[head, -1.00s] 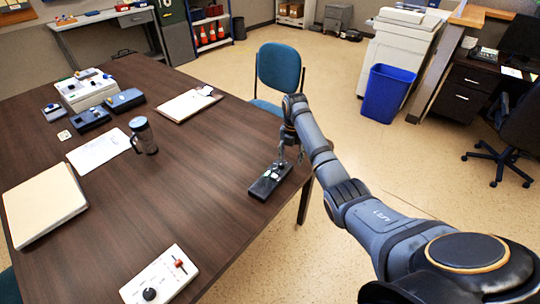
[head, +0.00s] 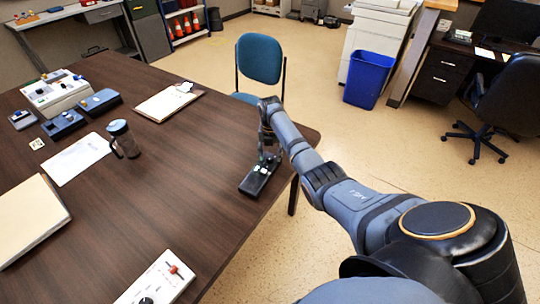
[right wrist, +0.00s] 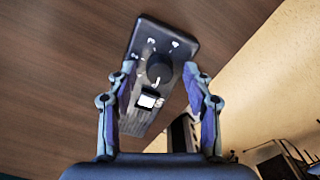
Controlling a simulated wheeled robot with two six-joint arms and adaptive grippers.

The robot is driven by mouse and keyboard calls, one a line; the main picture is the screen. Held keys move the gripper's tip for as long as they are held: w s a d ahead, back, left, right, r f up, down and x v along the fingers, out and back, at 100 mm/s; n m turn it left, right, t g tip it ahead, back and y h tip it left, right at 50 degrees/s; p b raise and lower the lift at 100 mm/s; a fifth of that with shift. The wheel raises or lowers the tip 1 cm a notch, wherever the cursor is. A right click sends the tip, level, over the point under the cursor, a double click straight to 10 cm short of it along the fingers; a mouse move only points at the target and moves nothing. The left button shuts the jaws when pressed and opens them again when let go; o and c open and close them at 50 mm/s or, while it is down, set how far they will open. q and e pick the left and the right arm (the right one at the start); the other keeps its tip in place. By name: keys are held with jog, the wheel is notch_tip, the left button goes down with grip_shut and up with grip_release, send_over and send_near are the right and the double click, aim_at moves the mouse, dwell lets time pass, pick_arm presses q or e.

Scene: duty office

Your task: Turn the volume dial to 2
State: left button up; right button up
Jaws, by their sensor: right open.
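A black box with a round black dial (right wrist: 160,69) lies on the table near its right edge. White marks sit around the dial, too small to read surely. A small white square (right wrist: 148,100) is below the dial. In the head view the box (head: 256,184) is under my right gripper (head: 268,158), which hides part of its far end. In the right wrist view my right gripper (right wrist: 159,72) is open, one fingertip on each side of the dial, with visible gaps. Whether the fingertips are level with the dial, I cannot tell. My left gripper is not in view.
The table (head: 190,205) is clear around the box. A white panel with a red slider (head: 158,280) lies at the front. A teal chair (head: 259,60) is behind the table.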

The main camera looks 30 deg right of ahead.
jog(key=shift+f, duration=0.15)
jog(key=shift+c, duration=0.7)
grip_shut()
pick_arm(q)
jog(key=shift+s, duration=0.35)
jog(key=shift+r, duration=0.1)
